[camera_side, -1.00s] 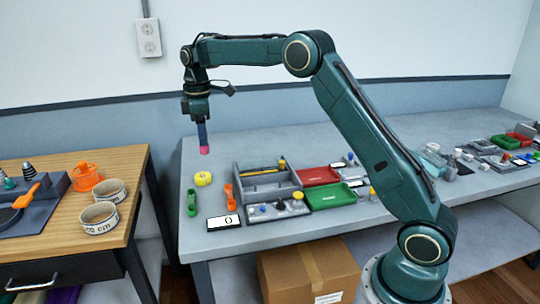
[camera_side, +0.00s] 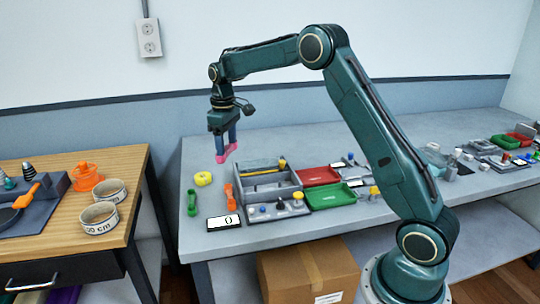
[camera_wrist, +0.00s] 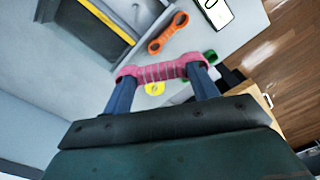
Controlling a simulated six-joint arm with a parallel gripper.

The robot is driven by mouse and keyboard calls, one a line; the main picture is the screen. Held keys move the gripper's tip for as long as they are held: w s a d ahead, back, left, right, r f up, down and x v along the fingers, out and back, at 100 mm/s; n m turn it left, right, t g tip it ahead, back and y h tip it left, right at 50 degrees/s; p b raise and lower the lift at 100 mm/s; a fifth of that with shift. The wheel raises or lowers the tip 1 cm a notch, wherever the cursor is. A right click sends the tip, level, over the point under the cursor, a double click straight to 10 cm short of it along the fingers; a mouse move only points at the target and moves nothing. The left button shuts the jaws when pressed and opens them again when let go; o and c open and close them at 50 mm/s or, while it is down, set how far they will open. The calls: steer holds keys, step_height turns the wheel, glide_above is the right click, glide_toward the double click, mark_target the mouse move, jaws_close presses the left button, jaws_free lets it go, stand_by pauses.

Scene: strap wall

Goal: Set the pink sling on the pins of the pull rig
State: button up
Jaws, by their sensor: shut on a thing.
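The pink sling (camera_side: 227,154) is at the fingertips of my gripper (camera_side: 226,150), above the left part of the grey bench. In the wrist view the pink sling (camera_wrist: 160,71) spans between the two blue fingers (camera_wrist: 163,84), with one end at each tip. The fingers are well apart with the sling between them. A low grey block with blue and other coloured knobs (camera_side: 280,209) stands at the front of the bench; I cannot tell whether it is the pull rig. My gripper is behind and left of it, above bench height.
An orange link (camera_side: 229,193), a green link (camera_side: 191,202) and a yellow ring (camera_side: 203,179) lie at the bench's left. A display reading 0 (camera_side: 224,222) lies in front. A grey tray (camera_side: 262,195), a red bin (camera_side: 319,176) and a green bin (camera_side: 331,196) stand to the right.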

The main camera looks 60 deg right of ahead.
steer(key=s+d+f+m, duration=0.7)
steer(key=s+m, duration=0.2)
steer(key=m, duration=0.2)
steer(key=shift+s+d+f, duration=0.15)
steer(key=shift+d+f, duration=0.05)
steer(key=shift+f, duration=0.05)
steer(key=shift+f, duration=0.15)
